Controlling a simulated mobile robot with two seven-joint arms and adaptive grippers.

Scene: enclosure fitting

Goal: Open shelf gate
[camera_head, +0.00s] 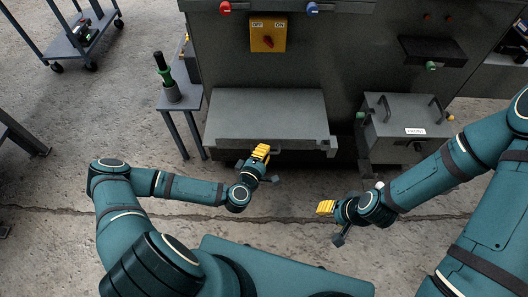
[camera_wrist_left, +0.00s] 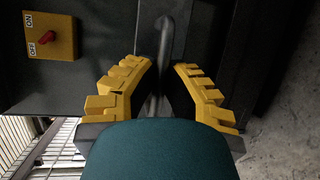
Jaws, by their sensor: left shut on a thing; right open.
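The grey shelf (camera_head: 265,108) projects from the front of the dark enclosure. The shelf gate (camera_head: 305,143) is the low strip along its front edge, and it looks upright. My left gripper (camera_head: 262,152) is at the middle of the gate's front. In the left wrist view its yellow fingers (camera_wrist_left: 165,88) are shut on the gate's grey bar handle (camera_wrist_left: 165,45), which passes between them. The lower part of the handle is hidden by the gripper. My right gripper (camera_head: 326,207) is open and empty, over the floor to the right and nearer to me, apart from the shelf.
A grey box marked FRONT (camera_head: 405,130) stands right of the shelf. A small side table (camera_head: 188,98) with a green-handled tool (camera_head: 164,72) stands left. A yellow OFF/ON switch (camera_head: 268,34) is above the shelf; it also shows in the left wrist view (camera_wrist_left: 50,36). Floor in front is clear.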

